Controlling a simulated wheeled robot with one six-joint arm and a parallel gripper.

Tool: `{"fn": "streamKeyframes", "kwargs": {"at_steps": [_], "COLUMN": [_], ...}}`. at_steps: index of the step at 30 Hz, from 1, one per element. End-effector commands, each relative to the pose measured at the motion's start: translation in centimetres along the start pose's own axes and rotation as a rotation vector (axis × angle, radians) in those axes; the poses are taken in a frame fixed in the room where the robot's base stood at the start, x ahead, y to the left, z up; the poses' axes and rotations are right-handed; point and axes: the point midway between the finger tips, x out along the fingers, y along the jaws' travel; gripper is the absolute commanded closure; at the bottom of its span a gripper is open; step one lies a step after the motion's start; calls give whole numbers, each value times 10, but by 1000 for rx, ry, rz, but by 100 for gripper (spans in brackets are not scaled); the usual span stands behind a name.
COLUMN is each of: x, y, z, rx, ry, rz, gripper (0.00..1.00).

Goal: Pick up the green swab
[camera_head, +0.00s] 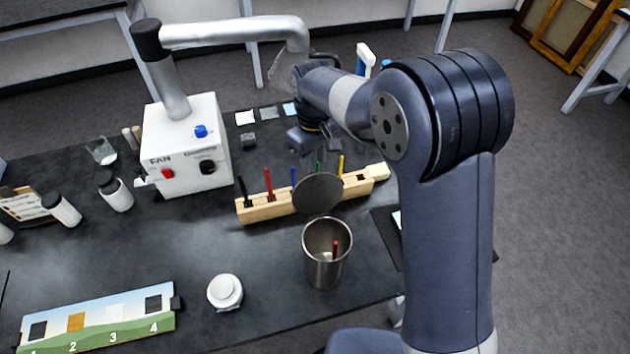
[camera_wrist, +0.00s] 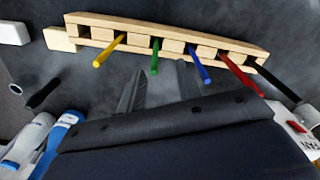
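The green swab (camera_wrist: 154,57) stands in the wooden rack (camera_wrist: 165,34) between the yellow swab (camera_wrist: 108,51) and the blue swab (camera_wrist: 199,65). In the head view only part of the green swab (camera_head: 317,168) shows above a dark round disc. My gripper (camera_wrist: 158,85) is open and empty in the wrist view, its two fingers apart and pointing toward the rack. The green swab lies in line with the gap between the fingers, a little beyond their tips. In the head view my gripper (camera_head: 314,138) is behind the rack.
A red swab (camera_wrist: 243,75) and a black swab (camera_wrist: 278,84) also stand in the rack. The dark disc (camera_head: 318,194) is in front of the rack. A metal cup (camera_head: 326,262) holds a red stick. A white fan box (camera_head: 186,145) stands at left.

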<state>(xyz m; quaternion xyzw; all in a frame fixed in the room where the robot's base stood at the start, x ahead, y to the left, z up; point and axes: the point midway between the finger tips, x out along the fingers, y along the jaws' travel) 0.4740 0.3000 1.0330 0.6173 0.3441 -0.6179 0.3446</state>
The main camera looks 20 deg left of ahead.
Motion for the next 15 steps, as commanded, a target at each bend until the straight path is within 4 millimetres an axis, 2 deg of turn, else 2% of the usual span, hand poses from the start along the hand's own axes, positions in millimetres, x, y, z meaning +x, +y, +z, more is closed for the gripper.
{"fn": "streamKeyframes", "kwargs": {"at_steps": [5,10,15], "x": [16,42,53], "y": [2,4,4], "z": [5,8,7], "rx": [1,0,0], "ry": [-5,-4,-1], "rz": [-2,-2,0], "gripper": [67,67,67]}}
